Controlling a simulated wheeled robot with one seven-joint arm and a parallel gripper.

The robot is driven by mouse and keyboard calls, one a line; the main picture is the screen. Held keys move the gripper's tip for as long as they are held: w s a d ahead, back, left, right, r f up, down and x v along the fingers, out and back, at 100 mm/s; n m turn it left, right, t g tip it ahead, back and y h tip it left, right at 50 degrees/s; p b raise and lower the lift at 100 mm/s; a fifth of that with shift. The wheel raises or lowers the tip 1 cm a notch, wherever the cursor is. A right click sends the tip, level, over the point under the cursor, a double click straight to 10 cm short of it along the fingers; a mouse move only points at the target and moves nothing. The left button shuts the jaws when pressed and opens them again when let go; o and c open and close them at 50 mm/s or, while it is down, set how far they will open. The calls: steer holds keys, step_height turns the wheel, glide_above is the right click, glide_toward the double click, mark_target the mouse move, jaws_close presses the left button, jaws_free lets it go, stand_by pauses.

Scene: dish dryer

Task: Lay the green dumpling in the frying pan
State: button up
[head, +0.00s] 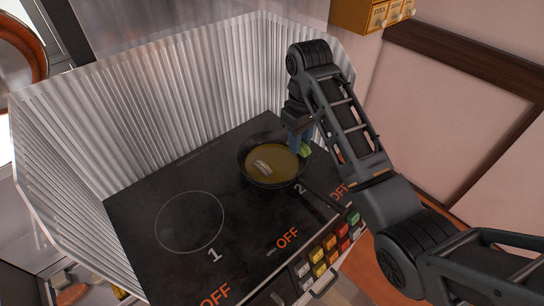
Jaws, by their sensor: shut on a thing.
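The frying pan (245,171) is dark and round, holds yellowish oil, and stands at the back right of the black stove top, with its handle pointing to the lower right. The green dumpling (304,151) shows as a small green patch at the pan's right rim. My gripper (301,146) reaches down from above and is shut on the green dumpling. The arm and gripper hide part of the dumpling. I cannot tell whether the dumpling touches the pan.
A pale whitish piece (262,167) lies in the oil. A corrugated metal guard (150,120) stands behind and left of the stove. The stove top (150,255) is bare around ring 1. Coloured buttons (331,242) line the stove's right front.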

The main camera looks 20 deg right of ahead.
steer(key=shift+w+a+f, duration=0.1)
steer(key=shift+a+f, duration=0.35)
steer(key=shift+f, duration=0.1)
steer(key=b, duration=0.3)
glide_above(272, 163)
steer(key=f, duration=0.3)
steer(key=shift+s+d+f, duration=0.1)
steer(key=shift+s+d, duration=0.2)
steer(key=shift+s, duration=0.1)
steer(key=shift+w+a+f, duration=0.3)
steer(key=shift+w+f, duration=0.05)
steer(key=shift+f, duration=0.05)
steer(key=shift+f+p, duration=0.35)
steer(key=shift+f, duration=1.6)
jaws_close()
steer(key=o, duration=0.7)
jaws_free()
steer(key=shift+f, duration=0.15)
steer(key=shift+o, duration=0.2)
